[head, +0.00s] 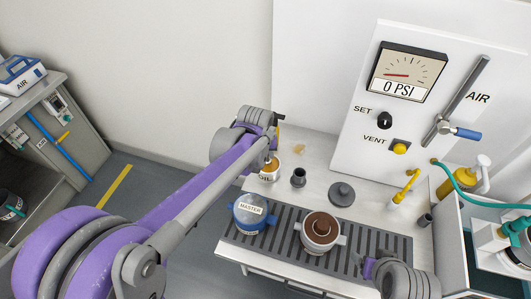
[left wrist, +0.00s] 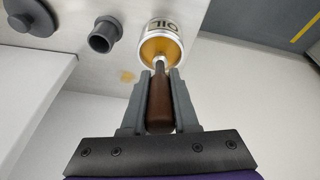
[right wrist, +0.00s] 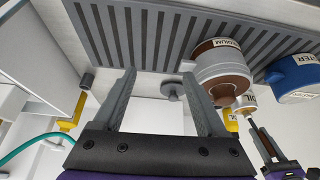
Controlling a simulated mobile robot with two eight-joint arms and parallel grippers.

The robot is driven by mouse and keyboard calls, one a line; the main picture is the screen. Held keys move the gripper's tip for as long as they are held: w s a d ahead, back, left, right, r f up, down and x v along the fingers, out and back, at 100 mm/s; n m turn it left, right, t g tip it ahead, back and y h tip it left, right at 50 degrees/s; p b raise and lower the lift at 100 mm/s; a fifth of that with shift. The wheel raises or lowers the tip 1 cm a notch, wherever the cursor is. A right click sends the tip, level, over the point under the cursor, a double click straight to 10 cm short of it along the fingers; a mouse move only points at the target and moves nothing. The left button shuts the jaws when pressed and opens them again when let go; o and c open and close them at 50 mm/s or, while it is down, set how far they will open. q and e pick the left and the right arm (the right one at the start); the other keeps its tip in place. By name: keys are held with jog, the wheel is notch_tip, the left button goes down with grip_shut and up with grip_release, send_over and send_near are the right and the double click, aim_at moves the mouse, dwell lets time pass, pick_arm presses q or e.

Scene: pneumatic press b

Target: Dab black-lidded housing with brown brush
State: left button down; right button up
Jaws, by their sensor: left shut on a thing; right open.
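My left gripper (head: 272,150) is shut on the brown brush (left wrist: 159,105), gripping its brown handle. The brush's tip end is at the mouth of the OIL cup (left wrist: 163,45), which holds amber liquid; the cup also shows in the head view (head: 269,175). I see no housing with a clearly black lid. My right gripper (right wrist: 160,85) is open and empty, right of the brown-topped housing in the head view.
A dark grey knobbed disc (head: 341,193) and a small dark cup (head: 298,178) sit behind the slatted mat (head: 384,243). The press panel (head: 420,100) with gauge and lever rises behind. A yellow tool (head: 404,188) and a yellow bottle (head: 458,180) stand at right.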

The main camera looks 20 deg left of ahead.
pick_arm(q)
jog(key=shift+f+b, duration=0.4)
jog(key=shift+f, duration=0.25)
pick_arm(e)
jog(key=shift+s+f, duration=0.2)
jog(key=shift+f, duration=0.3)
dwell(0.8)
pick_arm(q)
jog(key=shift+s+r, duration=0.1)
jog(key=shift+r+p, duration=1.9)
jog(key=shift+r, duration=1.55)
pick_arm(e)
jog(key=r, duration=0.1)
jog(key=w+r, duration=0.1)
jog(key=r, duration=0.1)
jog(key=w+r, duration=0.1)
jog(key=r, duration=0.1)
jog(key=shift+r, duration=0.1)
